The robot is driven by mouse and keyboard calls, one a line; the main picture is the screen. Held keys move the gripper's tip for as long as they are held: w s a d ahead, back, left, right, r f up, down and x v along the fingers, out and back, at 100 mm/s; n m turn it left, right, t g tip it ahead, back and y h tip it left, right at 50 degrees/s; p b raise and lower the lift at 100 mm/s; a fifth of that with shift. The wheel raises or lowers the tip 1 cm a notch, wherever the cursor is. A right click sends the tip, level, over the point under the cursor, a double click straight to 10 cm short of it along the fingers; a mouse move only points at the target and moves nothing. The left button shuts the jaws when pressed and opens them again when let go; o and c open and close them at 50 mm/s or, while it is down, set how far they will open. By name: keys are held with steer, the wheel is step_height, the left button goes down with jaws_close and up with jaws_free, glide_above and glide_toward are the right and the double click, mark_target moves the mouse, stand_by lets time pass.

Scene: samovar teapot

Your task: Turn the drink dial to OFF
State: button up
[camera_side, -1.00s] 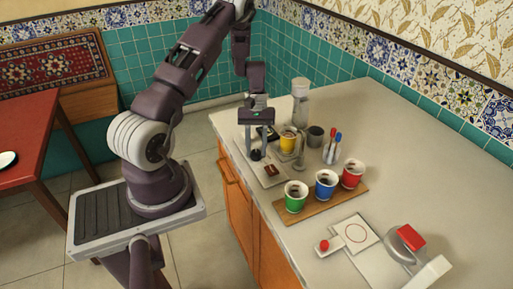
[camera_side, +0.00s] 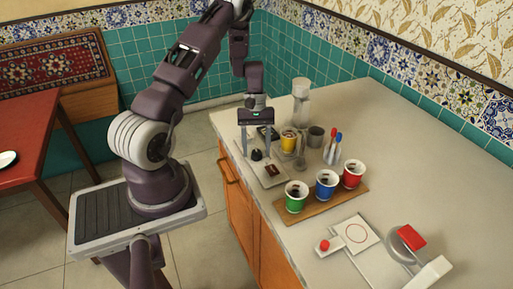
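The drink dial looks to be a small dark round knob (camera_side: 256,155) on a light grey panel (camera_side: 272,181) at the counter's front left edge. Its pointer and markings are too small to read. My gripper (camera_side: 257,153) points down over the panel with its two fingers apart. The knob shows between the fingers. I cannot tell whether either finger touches it or how high the tips are.
A brown switch (camera_side: 272,170) is on the panel near the knob. A yellow cup (camera_side: 289,140) stands just right of my gripper. Green (camera_side: 295,198), blue (camera_side: 326,186) and red (camera_side: 352,175) cups stand on a wooden board.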

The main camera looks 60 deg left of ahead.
steer(key=v, duration=0.7)
